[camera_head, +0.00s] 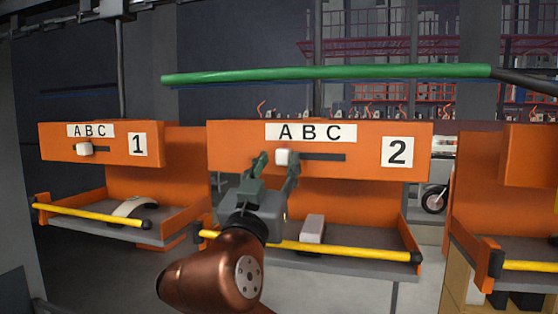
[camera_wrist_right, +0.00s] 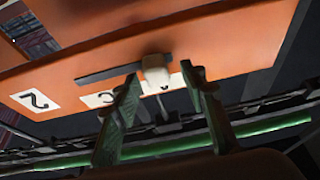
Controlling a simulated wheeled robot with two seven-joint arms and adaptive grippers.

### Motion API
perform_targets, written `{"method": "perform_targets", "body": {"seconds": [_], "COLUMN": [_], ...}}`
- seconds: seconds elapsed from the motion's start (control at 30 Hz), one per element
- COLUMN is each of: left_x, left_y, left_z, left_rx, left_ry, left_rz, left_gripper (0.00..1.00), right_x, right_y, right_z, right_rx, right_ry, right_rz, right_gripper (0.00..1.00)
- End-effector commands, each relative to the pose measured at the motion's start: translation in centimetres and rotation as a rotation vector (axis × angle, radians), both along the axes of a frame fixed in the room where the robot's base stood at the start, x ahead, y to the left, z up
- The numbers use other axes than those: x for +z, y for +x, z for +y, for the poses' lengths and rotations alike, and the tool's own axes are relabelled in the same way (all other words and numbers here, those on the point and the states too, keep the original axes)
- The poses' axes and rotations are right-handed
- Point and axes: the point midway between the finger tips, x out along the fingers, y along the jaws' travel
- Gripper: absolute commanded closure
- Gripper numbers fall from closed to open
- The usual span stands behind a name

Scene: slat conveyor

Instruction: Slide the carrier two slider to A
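Carrier two (camera_head: 370,140) is an orange panel with a "2" sign and an "A B C" label (camera_head: 311,132). Its white slider knob (camera_head: 283,157) stands below the letter A, at the left end of a dark slot (camera_head: 322,157). My right gripper (camera_head: 275,163) is at the knob, with one finger on each side. In the wrist view, which is turned over, the knob (camera_wrist_right: 156,74) shows between the spread fingertips, with gaps on both sides. The right gripper is open. Whether a finger touches the knob is unclear. My left gripper is not in view.
Carrier one (camera_head: 60,142) hangs to the left, its knob (camera_head: 84,149) near A. Another carrier (camera_head: 530,155) is at the right edge. Carrier two's tray has a yellow bar (camera_head: 345,250) and a pale block (camera_head: 312,229). A green rail (camera_head: 330,73) runs above.

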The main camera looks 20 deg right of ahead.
Motion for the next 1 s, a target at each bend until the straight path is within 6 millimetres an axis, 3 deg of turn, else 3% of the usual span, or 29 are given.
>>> {"method": "perform_targets", "body": {"seconds": [0.3,0.5,1.0], "left_x": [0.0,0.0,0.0], "left_y": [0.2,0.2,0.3], "left_z": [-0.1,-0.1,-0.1], "left_rx": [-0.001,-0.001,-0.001], "left_ry": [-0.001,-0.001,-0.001], "left_rz": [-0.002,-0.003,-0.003], "left_gripper": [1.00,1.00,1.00], "right_x": [-2.5,-3.6,-3.9], "right_y": [-4.7,-6.8,-7.4], "right_z": [4.0,5.5,6.0], "right_rx": [0.007,0.005,0.002], "right_ry": [-0.001,-0.002,-0.001], "right_rz": [-0.002,-0.001,0.000], "right_gripper": [0.61,0.61,0.61]}}
